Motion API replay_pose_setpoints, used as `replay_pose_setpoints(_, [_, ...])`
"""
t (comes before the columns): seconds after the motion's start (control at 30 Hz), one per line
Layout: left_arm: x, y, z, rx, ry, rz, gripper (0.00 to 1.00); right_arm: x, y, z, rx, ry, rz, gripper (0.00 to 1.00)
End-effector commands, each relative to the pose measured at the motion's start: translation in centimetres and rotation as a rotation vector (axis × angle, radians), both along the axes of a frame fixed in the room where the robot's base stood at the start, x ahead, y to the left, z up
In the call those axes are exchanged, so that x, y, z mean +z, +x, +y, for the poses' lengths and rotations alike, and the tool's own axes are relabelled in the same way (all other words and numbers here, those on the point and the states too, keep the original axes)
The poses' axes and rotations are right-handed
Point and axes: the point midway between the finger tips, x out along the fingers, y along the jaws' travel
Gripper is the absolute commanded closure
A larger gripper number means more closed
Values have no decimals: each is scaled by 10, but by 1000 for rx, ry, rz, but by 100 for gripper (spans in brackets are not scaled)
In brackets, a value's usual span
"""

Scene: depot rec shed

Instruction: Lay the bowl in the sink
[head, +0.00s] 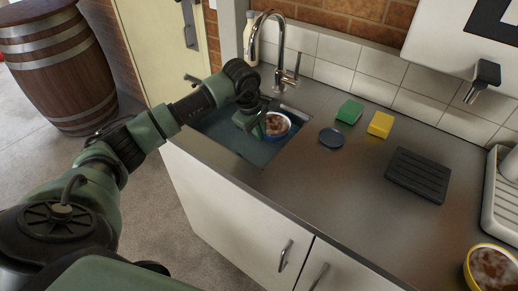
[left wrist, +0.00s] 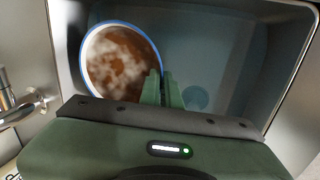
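A blue-rimmed bowl (head: 277,124) with a brown and white stained inside is within the outline of the blue-grey sink (head: 228,138). My left gripper (head: 258,126) reaches down into the sink at the bowl's left side. In the left wrist view the bowl (left wrist: 115,62) is upright, near one corner of the sink (left wrist: 235,60). The narrow green fingers of my left gripper (left wrist: 162,88) are close together with the bowl's rim between them. I cannot tell whether the bowl's base touches the sink floor. My right gripper is out of view.
A chrome tap (head: 270,45) stands behind the sink. On the counter (head: 310,185) are a dark blue round item (head: 331,138), a green sponge (head: 349,111), a yellow sponge (head: 380,124), a black ribbed mat (head: 416,174) and a yellow-rimmed bowl (head: 492,268).

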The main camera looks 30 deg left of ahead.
Motion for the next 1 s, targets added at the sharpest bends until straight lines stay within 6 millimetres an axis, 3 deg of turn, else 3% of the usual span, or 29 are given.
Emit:
replay_pose_setpoints(0.1, [-22, 0, -1, -1, -2, 0, 100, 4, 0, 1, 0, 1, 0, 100])
replay_pose_setpoints(0.37, [-42, 2, -1, 0, -2, -5, 100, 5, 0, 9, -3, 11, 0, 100])
replay_pose_setpoints(0.6, [-75, 1, -1, 1, -3, -3, 100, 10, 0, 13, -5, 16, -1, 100])
replay_pose_setpoints(1.0, [-83, 2, 0, 0, -1, -6, 100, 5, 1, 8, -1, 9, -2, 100])
